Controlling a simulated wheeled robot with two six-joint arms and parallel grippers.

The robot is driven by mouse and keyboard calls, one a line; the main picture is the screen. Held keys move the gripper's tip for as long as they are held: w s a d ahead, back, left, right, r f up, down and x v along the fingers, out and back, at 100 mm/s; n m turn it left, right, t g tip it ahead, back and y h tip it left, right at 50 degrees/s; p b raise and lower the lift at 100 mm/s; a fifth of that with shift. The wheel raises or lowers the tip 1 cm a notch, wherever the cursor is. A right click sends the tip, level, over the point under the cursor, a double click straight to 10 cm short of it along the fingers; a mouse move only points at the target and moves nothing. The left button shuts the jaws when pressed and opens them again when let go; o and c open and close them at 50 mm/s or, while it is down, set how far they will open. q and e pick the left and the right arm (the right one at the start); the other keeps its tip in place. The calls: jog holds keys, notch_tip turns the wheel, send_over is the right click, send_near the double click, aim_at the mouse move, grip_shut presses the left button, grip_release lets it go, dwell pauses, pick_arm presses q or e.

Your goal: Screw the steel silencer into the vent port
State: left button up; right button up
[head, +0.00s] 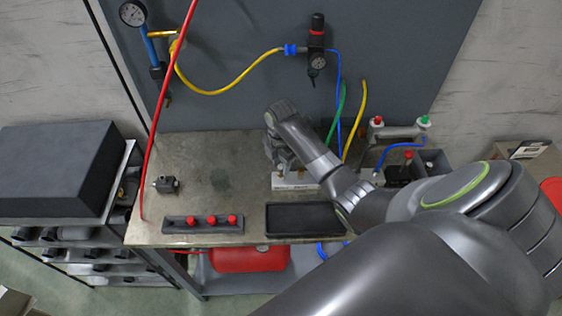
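My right arm comes in from the lower right and reaches over the bench. My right gripper (279,156) points down at the back of a pale block with small brass fittings (294,182). The wrist and forearm cover most of the fingers, so I cannot tell whether they are open or shut, or whether they hold anything. I cannot make out the steel silencer or the vent port; both may be hidden behind my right arm. My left gripper is not in view.
Several hoses and a regulator (317,45) are at the back panel. A red hose (164,95) crosses the left side.

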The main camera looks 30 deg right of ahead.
jog(key=n+p, duration=0.1)
jog(key=n, duration=0.4)
jog(key=shift+n, duration=0.3)
jog(key=n, duration=0.6)
jog(key=shift+n, duration=0.4)
jog(key=shift+c, duration=0.3)
